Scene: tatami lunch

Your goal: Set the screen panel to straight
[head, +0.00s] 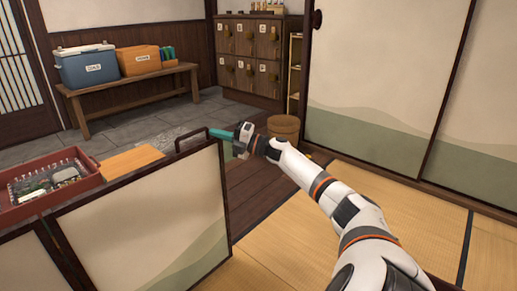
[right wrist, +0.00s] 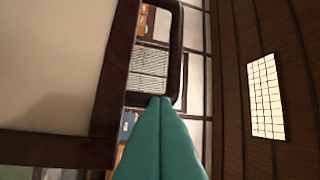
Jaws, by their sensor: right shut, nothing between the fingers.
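The screen panel (head: 150,225) is cream with a green wave and a dark frame, standing at the left front of the head view. A dark loop handle (head: 190,132) rises from its top edge near the right end. Another panel (head: 22,268) joins it at the left. My right gripper (head: 219,134) has teal fingers, shut and empty, just right of the handle. In the right wrist view the shut fingertips (right wrist: 160,100) overlap the end of the handle (right wrist: 175,55); I cannot tell whether they touch. My left gripper is not in view.
A red tray (head: 50,209) with several items and a wooden board (head: 130,160) lie behind the panel. A round wooden tub (head: 284,127) stands beyond my right forearm. A bench (head: 130,88) with boxes is at the back. Tatami (head: 270,262) right of the panel is clear.

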